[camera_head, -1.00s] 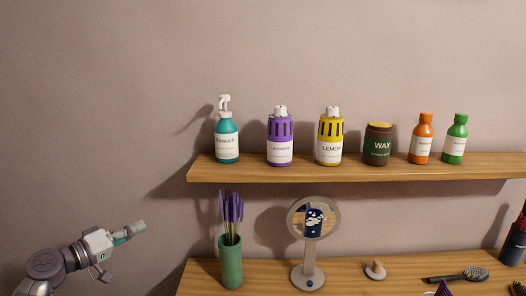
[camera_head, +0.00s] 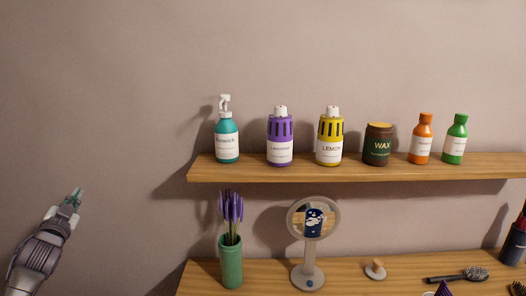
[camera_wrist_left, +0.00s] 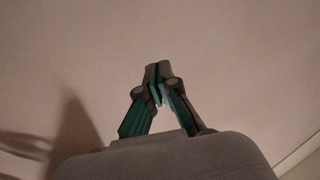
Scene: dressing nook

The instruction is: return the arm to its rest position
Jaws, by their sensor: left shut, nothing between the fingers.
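My left gripper (camera_head: 74,197) is at the lower left in the head view, pointing up, in front of bare wall and well left of the shelf and counter. In the left wrist view my left gripper (camera_wrist_left: 158,70) shows its fingertips together with nothing between them. Only wall is behind it there. My right gripper is in neither view.
A wooden shelf (camera_head: 350,172) carries a teal pump bottle (camera_head: 227,140), several cans, a jar and bottles. Below it, a counter (camera_head: 345,285) holds a green vase (camera_head: 231,265), a round mirror (camera_head: 309,272) and a hairbrush (camera_head: 470,274). The left wall area is free.

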